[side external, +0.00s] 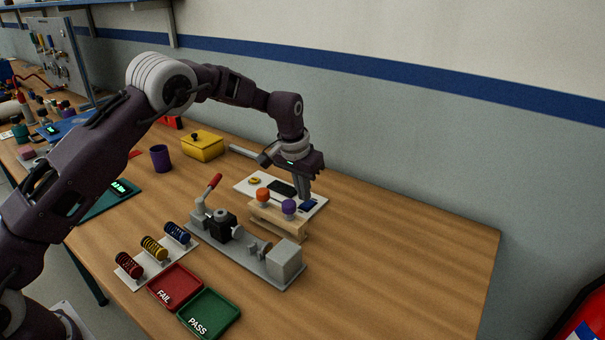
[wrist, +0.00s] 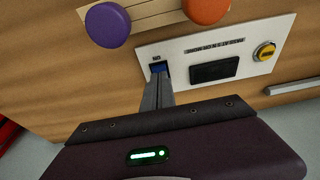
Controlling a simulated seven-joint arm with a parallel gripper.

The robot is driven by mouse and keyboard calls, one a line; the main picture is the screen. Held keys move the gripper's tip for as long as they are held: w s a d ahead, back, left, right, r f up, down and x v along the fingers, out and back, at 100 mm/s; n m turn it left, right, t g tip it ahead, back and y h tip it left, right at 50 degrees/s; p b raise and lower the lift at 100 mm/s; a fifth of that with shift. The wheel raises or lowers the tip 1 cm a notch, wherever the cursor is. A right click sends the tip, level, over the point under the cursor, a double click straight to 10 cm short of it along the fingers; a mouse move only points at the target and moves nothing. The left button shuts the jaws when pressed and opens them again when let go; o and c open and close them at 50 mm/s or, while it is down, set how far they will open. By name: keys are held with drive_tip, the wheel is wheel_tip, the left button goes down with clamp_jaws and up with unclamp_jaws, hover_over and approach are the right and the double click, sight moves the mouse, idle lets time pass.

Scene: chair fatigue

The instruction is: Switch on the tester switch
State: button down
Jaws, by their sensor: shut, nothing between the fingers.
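The tester panel (side external: 249,187) is a white plate lying on the bench, also in the wrist view (wrist: 190,48). The tester switch (wrist: 158,68) is a small blue rocker at one end of the panel, with an upside-down "ON" label beside it; it also shows in the side view (side external: 309,206). My gripper (side external: 304,197) points down at the switch with its fingers shut and empty. In the wrist view the fingertips (wrist: 160,80) overlap the switch's lower edge, hiding part of it. I cannot tell whether they touch it or which way it is tipped. The panel's display (wrist: 214,70) is dark.
A yellow round button (wrist: 265,50) is at the panel's other end. A wooden stand with an orange knob (side external: 263,194) and a purple knob (side external: 289,207) stands close in front. A grey fixture (side external: 285,262) with a red-handled lever is nearer. The bench to the right is clear.

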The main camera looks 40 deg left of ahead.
drive_tip(key=shift+s+f, duration=0.1)
drive_tip(key=shift+f, duration=0.7)
drive_tip(key=shift+s+f, duration=0.1)
drive_tip(key=shift+f, duration=0.2)
drive_tip(key=shift+w+r, duration=0.35)
drive_tip(key=shift+w, duration=0.35)
drive_tip(key=shift+r, duration=0.25)
drive_tip(key=s+v, duration=0.2)
drive_tip(key=v, duration=1.1)
